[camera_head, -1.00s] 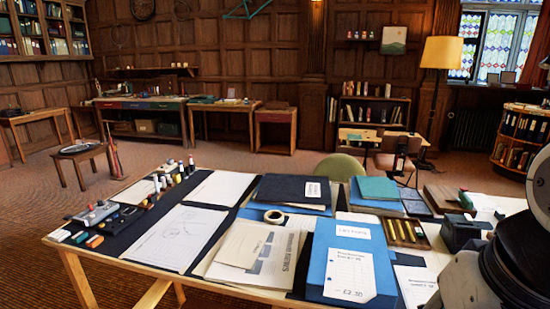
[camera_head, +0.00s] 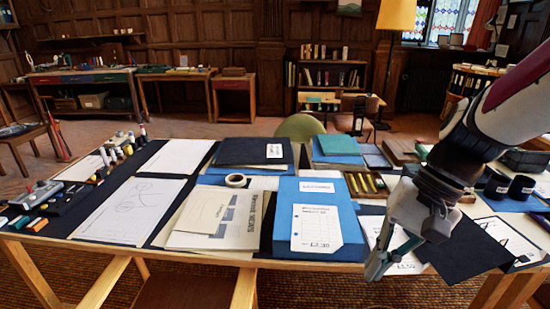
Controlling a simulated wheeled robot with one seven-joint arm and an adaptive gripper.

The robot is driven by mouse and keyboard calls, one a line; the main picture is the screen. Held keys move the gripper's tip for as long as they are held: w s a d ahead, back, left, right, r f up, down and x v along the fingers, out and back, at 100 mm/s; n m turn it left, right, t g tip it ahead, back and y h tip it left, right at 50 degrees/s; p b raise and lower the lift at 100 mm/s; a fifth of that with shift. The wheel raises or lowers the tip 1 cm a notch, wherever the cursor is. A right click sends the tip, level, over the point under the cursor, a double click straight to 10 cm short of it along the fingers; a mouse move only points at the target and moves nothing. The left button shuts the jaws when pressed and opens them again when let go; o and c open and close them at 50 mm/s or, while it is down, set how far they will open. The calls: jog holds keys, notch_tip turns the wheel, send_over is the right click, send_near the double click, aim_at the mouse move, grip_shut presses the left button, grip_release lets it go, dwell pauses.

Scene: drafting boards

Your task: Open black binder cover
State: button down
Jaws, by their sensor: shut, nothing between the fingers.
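A black binder (camera_head: 255,151) with a small white label lies closed at the back middle of the table, partly over a blue folder. Another flat black piece (camera_head: 466,257) lies at the front right edge, partly behind my gripper; I cannot tell whether it is a binder cover or a mat. My gripper (camera_head: 377,268) points down and left near the front edge, right of the blue binder. It is shut and empty. It hides part of a white printed sheet. I cannot tell whether it touches anything.
A large blue binder (camera_head: 285,222) with white labels lies at front centre. Beige papers (camera_head: 222,217), a tape roll (camera_head: 236,181) and a wooden tray with yellow items (camera_head: 365,184) are around it. Black cups (camera_head: 509,185) stand at right. Small tools and bottles crowd the left.

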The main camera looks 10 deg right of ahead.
jog(key=w+d+f+m+t+y+b, duration=0.2)
jog(key=w+d+f+m+y+b, duration=0.3)
jog(key=w+d+f, duration=0.4)
jog(key=m+t+h+b, duration=0.8)
jog(key=m+t+h, duration=0.1)
jog(key=m+t, duration=1.1)
send_near(430, 271)
jog(key=s+d+f+g, duration=0.1)
jog(key=s+f, duration=0.3)
jog(key=shift+m, duration=0.4)
jog(key=w+r, duration=0.1)
jog(key=w, duration=0.2)
jog(key=w+r+b, duration=0.1)
jog(key=w+r, duration=0.1)
jog(key=w, duration=0.1)
jog(key=w+r, duration=0.2)
jog(key=w, duration=0.2)
jog(key=shift+a+r, duration=0.2)
jog(key=shift+a, duration=0.1)
jog(key=shift+a+r+b, duration=0.2)
jog(key=shift+r+b, duration=0.1)
jog(key=shift+r, duration=0.3)
